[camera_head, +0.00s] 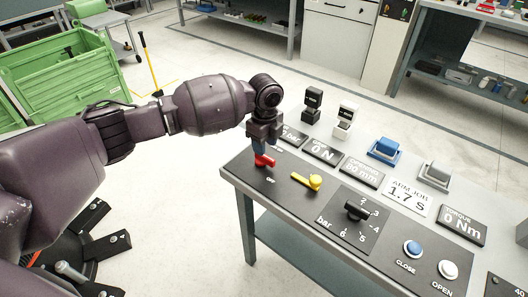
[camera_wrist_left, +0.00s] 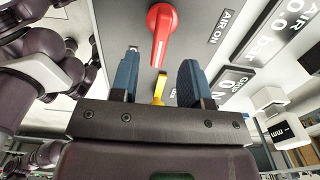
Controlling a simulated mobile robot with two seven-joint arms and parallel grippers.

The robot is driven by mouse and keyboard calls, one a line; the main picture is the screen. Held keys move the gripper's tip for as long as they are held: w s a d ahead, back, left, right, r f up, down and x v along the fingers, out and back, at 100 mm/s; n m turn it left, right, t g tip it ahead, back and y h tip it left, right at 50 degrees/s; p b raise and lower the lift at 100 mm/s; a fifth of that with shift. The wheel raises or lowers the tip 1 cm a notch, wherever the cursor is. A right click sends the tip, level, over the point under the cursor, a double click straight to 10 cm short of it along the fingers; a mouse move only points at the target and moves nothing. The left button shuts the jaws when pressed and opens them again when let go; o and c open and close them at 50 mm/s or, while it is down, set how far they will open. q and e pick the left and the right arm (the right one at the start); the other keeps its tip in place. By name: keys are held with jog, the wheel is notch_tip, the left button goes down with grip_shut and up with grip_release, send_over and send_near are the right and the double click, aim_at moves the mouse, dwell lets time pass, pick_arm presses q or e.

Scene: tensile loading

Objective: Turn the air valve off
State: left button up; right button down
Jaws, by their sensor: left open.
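The red air valve handle (camera_head: 264,160) is on the dark panel at the near left corner of the table. In the left wrist view the red handle (camera_wrist_left: 162,28) lies ahead of the fingertips, its narrow end pointing back toward the gap between them. An "AIR ON" label (camera_wrist_left: 225,27) is beside it; an "OFF" label (camera_head: 270,181) shows in the head view. My left gripper (camera_head: 262,147) points down right over the handle and partly hides it. Its blue fingers (camera_wrist_left: 159,62) are apart, with nothing clamped. I cannot tell whether they touch the handle. My right gripper is not in view.
A yellow lever (camera_head: 308,182) is just right of the red handle. A black pressure knob (camera_head: 356,210), blue CLOSE button (camera_head: 413,248) and white OPEN button (camera_head: 448,269) follow along the panel. Displays and blocks stand behind. Open floor lies left of the table.

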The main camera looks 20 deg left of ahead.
pick_arm(q)
notch_tip(320, 180, up, 5)
jog(key=shift+f+p, duration=0.2)
jog(key=shift+p, duration=0.1)
jog(key=shift+r, duration=0.65)
